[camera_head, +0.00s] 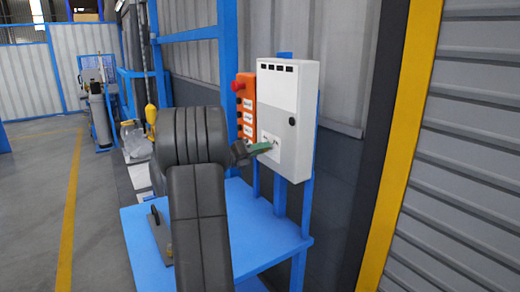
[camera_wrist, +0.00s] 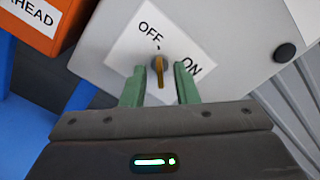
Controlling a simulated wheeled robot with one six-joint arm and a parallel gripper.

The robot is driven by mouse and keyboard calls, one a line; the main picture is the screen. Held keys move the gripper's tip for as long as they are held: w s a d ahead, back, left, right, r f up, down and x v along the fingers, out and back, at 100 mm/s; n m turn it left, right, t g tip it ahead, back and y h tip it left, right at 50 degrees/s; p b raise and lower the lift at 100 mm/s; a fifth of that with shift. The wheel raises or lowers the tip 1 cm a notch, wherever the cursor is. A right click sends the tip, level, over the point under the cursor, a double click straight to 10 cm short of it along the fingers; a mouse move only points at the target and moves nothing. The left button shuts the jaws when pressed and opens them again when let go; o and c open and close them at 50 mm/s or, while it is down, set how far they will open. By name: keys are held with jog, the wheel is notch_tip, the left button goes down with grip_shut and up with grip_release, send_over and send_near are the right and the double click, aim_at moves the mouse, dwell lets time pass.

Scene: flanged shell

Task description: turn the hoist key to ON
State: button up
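The white control box (camera_head: 289,100) stands upright on a blue frame, with a white label plate (camera_wrist: 127,42) on its front. The hoist key (camera_wrist: 159,72) is a narrow brass-coloured piece at the plate's centre. In the wrist view it runs nearly up and down, its upper end towards the word OFF; ON is to its right. My gripper (camera_wrist: 160,70) has its green fingers on both sides of the key, with visible gaps, so it is open around it. In the head view my gripper (camera_head: 262,148) reaches the plate; the key cannot be made out there.
An orange panel (camera_head: 244,105) with a red button (camera_head: 238,86) and several labelled buttons is just left of the box. A blue table (camera_head: 262,225) lies below my arm. A ribbed grey wall and yellow post are at the right.

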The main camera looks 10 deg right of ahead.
grip_shut()
dwell(0.4)
jog(key=shift+f+m+b, duration=0.1)
jog(key=shift+m+b, duration=7.1)
jog(key=shift+m, duration=1.6)
